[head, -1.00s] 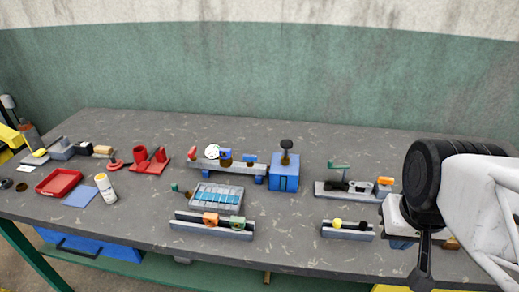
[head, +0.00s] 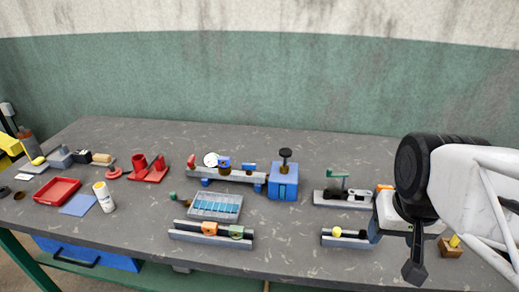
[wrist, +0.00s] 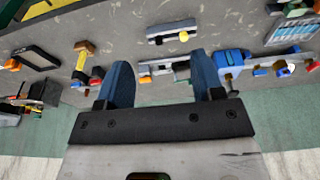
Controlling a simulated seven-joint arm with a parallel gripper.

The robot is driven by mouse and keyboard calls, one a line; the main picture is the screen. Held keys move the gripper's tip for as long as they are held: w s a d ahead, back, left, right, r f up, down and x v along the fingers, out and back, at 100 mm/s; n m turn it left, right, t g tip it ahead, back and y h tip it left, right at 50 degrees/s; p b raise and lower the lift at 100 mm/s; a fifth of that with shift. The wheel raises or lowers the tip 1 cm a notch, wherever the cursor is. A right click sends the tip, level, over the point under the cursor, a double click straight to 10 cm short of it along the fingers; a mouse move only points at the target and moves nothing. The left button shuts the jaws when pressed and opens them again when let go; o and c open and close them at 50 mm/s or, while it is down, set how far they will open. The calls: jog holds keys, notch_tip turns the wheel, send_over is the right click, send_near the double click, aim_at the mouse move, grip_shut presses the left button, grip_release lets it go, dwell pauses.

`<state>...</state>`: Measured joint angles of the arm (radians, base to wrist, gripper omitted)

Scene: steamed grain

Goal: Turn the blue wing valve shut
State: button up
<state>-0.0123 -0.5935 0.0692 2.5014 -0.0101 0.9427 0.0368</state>
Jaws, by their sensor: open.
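A grey pipe rig (head: 232,176) stands on blue feet in the middle of the table. It carries a red handle (head: 191,161), a white round gauge (head: 210,159) and two small blue parts. The one towards the right end looks like the blue wing valve (head: 249,168); its exact angle is too small to tell. In the wrist view the rig lies at right, with a blue part (wrist: 281,71) that may be the valve. My gripper (head: 414,265) is at the table's right, well apart from the rig. Its blue fingers (wrist: 160,60) are spread and empty.
A blue box with a black knob (head: 283,182) stands against the rig's right end. A clear-lidded tray (head: 215,206) and a rail with orange and green blocks (head: 211,234) lie in front. Another rig (head: 343,197) and a short rail (head: 346,239) lie between it and my gripper.

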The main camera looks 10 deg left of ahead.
jog(key=o, duration=0.3)
jog(key=shift+g, duration=0.4)
jog(key=w+a, duration=0.1)
jog(key=w, duration=0.3)
jog(key=w+a+r, duration=0.1)
jog(key=w+a, duration=0.1)
jog(key=w, duration=0.1)
jog(key=w+a+r, duration=0.1)
jog(key=w+a, duration=0.1)
jog(key=w, duration=0.2)
jog(key=shift+w, duration=0.3)
jog(key=g, duration=0.2)
send_over(249, 164)
notch_tip(249, 164, down, 11)
jog(key=shift+d+f, duration=0.15)
jog(key=shift+w+a+f, duration=0.1)
jog(key=shift+a+f, duration=0.05)
jog(key=shift+a, duration=0.1)
jog(key=shift+f, duration=0.1)
jog(key=shift+f, duration=3.8)
